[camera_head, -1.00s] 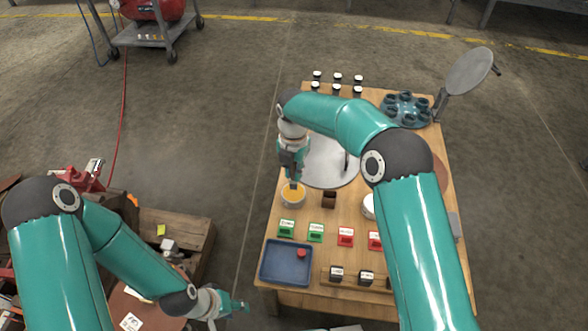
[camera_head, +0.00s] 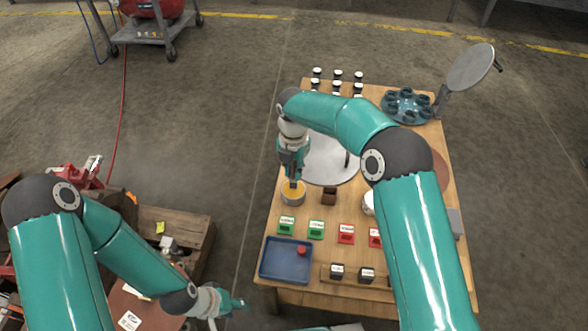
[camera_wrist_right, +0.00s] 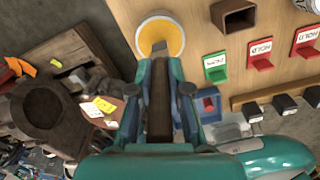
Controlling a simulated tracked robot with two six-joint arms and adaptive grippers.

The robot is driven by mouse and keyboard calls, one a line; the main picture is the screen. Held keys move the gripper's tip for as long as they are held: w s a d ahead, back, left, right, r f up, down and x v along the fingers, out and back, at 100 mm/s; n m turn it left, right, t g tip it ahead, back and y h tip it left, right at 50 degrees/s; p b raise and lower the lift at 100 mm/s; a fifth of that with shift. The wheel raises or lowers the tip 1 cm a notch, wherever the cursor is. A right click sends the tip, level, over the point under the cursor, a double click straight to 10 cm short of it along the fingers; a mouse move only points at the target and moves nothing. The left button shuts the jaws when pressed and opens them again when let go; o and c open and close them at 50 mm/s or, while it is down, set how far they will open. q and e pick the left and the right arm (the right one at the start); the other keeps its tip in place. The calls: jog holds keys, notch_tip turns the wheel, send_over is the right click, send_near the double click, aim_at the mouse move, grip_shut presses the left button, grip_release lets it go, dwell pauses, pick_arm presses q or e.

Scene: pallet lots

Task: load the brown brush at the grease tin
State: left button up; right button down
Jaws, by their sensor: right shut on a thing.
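My right gripper (camera_wrist_right: 158,95) is shut on the brown brush (camera_wrist_right: 159,115), which points away between the fingers in the right wrist view. The brush's tip lies over the orange-yellow grease in the round grease tin (camera_wrist_right: 177,26); I cannot tell how deep it reaches. In the head view, my right gripper (camera_head: 292,172) points down at the grease tin (camera_head: 293,199) on the left side of the wooden table. My left gripper (camera_head: 232,304) hangs off the table at the lower left, and its fingers are too small to read.
A brown square holder (camera_head: 329,198) stands right of the tin. Green stands (camera_head: 316,230) and red stands (camera_head: 346,234) line up in front. A blue tray (camera_head: 268,272) with a red item sits at the near left corner. A grey round plate (camera_head: 325,175) lies behind the tin.

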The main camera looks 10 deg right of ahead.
jog(key=shift+f, duration=0.45)
jog(key=shift+f, duration=0.1)
dwell(1.8)
notch_tip(320, 180, up, 7)
jog(key=p, duration=0.6)
jog(key=shift+p, duration=0.35)
dwell(0.5)
